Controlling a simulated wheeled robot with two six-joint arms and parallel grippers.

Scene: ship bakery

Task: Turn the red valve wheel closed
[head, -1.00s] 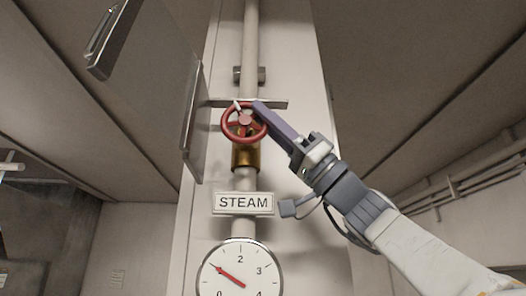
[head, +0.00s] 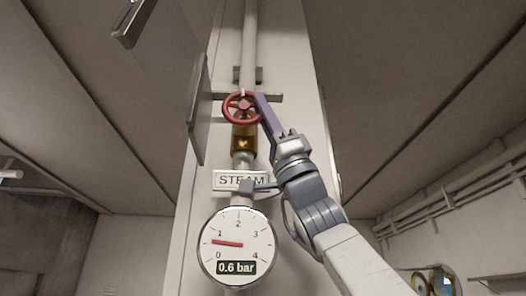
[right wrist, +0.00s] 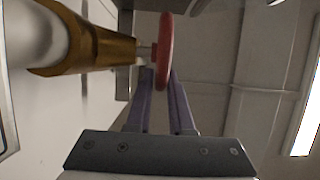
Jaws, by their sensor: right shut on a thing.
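The red valve wheel (head: 243,108) sits on a brass valve body (head: 243,139) in a vertical pale pipe. My right gripper (head: 262,104) is shut on the right side of the wheel's rim. In the right wrist view the wheel (right wrist: 166,50) shows edge-on, with the two purple fingers (right wrist: 162,76) on either side of its rim and the brass body (right wrist: 100,48) to the left. Below, a round gauge (head: 237,262) reads 0.6 bar, its red needle a little below 1. The left gripper is not in view.
A STEAM sign (head: 228,181) is partly covered by my right wrist. A grey cabinet door (head: 197,110) stands close to the left of the wheel. Pipes run along the right wall.

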